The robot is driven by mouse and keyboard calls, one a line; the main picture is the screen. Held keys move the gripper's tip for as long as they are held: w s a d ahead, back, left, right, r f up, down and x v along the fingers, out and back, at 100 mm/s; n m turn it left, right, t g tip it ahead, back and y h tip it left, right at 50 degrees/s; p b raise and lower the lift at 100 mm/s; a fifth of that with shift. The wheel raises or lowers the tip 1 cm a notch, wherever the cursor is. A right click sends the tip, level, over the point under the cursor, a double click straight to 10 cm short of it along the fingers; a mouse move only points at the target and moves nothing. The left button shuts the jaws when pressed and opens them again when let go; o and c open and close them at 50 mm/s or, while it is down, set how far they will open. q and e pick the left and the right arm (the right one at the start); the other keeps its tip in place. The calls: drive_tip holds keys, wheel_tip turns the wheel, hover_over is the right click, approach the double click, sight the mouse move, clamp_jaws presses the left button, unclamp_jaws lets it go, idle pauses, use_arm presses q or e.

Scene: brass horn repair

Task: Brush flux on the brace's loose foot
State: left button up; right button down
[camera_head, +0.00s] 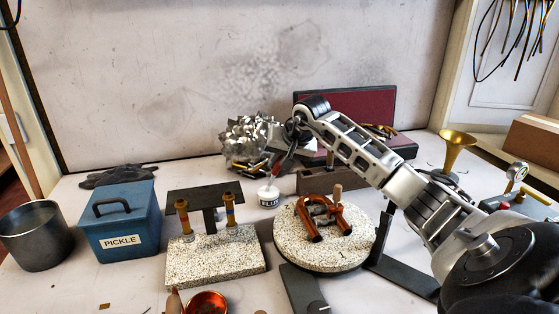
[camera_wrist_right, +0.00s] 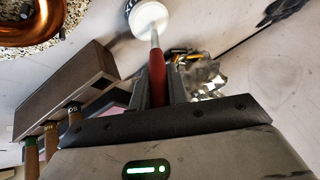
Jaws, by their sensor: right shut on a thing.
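My right gripper (camera_head: 283,158) is above and just behind the white flux pot (camera_head: 268,196). It is shut on a red-handled brush, which shows better in the right wrist view (camera_wrist_right: 157,78). The brush's pale lower end reaches down to the white pot (camera_wrist_right: 150,19); its tip is hidden there. The copper-coloured bent tube (camera_head: 312,228) lies on the round speckled turntable (camera_head: 352,253), right of the pot, with a wooden-handled tool or clamp on it. The brace and its loose foot are too small to tell apart. My left gripper is not in view.
A wooden block rack (camera_head: 313,183) stands behind the turntable, close to my right gripper. Crumpled foil (camera_head: 245,138) lies behind the pot. A speckled block with posts (camera_head: 212,262) and a blue PICKLE box (camera_head: 120,220) stand left. A brass horn bell (camera_head: 455,146) stands right.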

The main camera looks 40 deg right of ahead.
drive_tip(key=shift+r+p, duration=2.65)
drive_tip(key=shift+r, duration=0.85)
drive_tip(key=shift+f, duration=0.1)
